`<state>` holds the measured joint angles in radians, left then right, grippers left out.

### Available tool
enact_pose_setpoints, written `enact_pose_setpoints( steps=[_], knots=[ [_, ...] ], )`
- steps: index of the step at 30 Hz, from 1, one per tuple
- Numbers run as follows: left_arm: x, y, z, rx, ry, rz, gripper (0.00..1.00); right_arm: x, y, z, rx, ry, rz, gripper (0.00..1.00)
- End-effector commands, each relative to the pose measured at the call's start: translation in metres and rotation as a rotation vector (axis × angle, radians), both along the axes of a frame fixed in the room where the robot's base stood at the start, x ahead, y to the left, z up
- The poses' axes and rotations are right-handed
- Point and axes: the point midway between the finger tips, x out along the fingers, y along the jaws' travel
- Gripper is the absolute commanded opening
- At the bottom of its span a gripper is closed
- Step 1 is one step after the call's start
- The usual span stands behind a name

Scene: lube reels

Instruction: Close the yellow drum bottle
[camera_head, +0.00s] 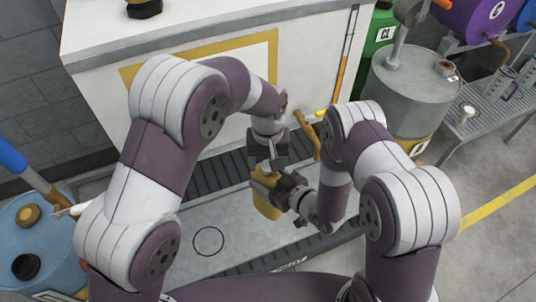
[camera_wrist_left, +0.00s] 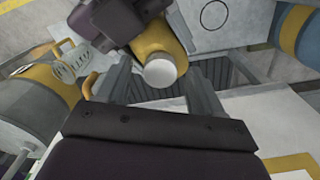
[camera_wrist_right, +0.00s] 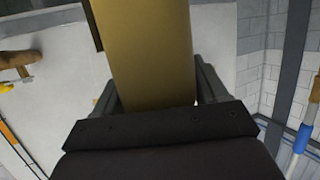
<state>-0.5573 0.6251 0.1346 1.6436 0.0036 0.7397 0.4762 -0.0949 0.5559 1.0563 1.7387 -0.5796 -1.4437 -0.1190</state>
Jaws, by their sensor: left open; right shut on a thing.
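The yellow bottle (camera_head: 266,203) is held off the floor in my right gripper (camera_head: 276,188), which is shut on its body. Its yellow side fills the middle of the right wrist view (camera_wrist_right: 150,50). In the left wrist view, the bottle (camera_wrist_left: 155,38) points its top at my left gripper, with a round white cap (camera_wrist_left: 160,71) at its end. I cannot tell whether the cap is tight. My left gripper (camera_head: 268,160) is open just above the bottle. In the left wrist view, its fingers (camera_wrist_left: 162,88) stand either side of the cap, with gaps showing.
A pale tray (camera_head: 232,232) with a black circle lies below, with dark grating (camera_head: 205,189) along it. A white cabinet (camera_head: 110,100) stands behind. A blue drum (camera_head: 45,245) is at left, a grey drum (camera_head: 400,85) and metal rack (camera_head: 490,115) at right.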

Motion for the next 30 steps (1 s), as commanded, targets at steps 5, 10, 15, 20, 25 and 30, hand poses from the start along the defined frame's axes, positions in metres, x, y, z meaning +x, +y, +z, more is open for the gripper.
enact_pose_setpoints(
  steps=[5,10,15,20,25,30],
  knots=[
    [0.0,0.0,0.0,0.0,0.0,0.0,0.67,0.0004,0.0001,0.0006,0.001,-0.002,0.0,0.0],
    [0.0,0.0,0.0001,0.0,0.0,0.0,0.21,0.0004,0.0001,0.0006,0.001,-0.002,0.0,0.0],
    [0.0,0.0,0.0002,0.0,0.0,0.0,0.08,0.0004,0.0001,0.0006,0.001,-0.002,0.0,0.0],
    [-0.0002,0.0,0.0001,-0.001,0.0,-0.169,0.08,0.0004,0.0001,0.0006,0.001,-0.002,0.0,0.0],
    [-0.0001,0.0,0.0001,0.0,0.0,-0.161,0.54,0.0004,0.0001,0.0006,0.001,-0.002,0.0,0.0],
    [-0.0001,0.0,0.0001,0.0,0.0,-0.16,0.74,0.0004,0.0001,0.0006,0.001,-0.002,0.0,0.0]
  ],
)
